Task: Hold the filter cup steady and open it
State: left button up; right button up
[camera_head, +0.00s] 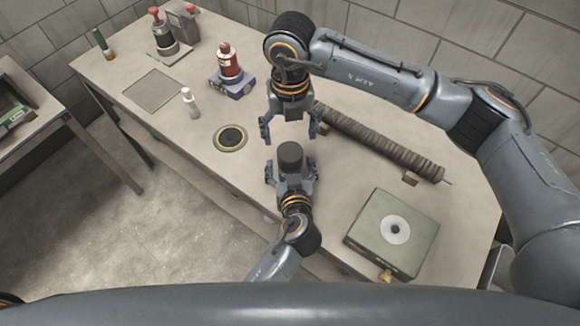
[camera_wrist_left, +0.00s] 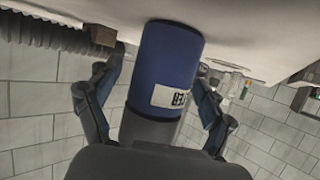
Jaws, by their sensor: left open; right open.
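The filter cup (camera_head: 290,155) shows its round dark grey top in the head view, near the table's front edge. In the left wrist view the cup (camera_wrist_left: 168,60) has a blue body with a white label and a dark grey end. My left gripper (camera_head: 291,173) is open, with its fingers on either side of the cup; in the left wrist view there is a gap at the left finger, and the right finger is close to the cup. My right gripper (camera_head: 289,138) is open and empty, pointing down just behind the cup in the head view.
A ribbed tube (camera_head: 380,140) lies right of my right gripper. A green box (camera_head: 370,235) with a pale disc stands at front right. A square plate (camera_head: 153,89) lies farther left.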

aim_at(290, 151)
pick_arm(q)
grip_shut()
pick_arm(e)
jog(key=m, duration=0.3)
jog(key=shift+f+m, duration=0.1)
jog(key=shift+m, duration=0.6)
pick_arm(q)
jog(key=shift+s, duration=0.1)
pick_arm(e)
jog(key=shift+f, duration=3.95)
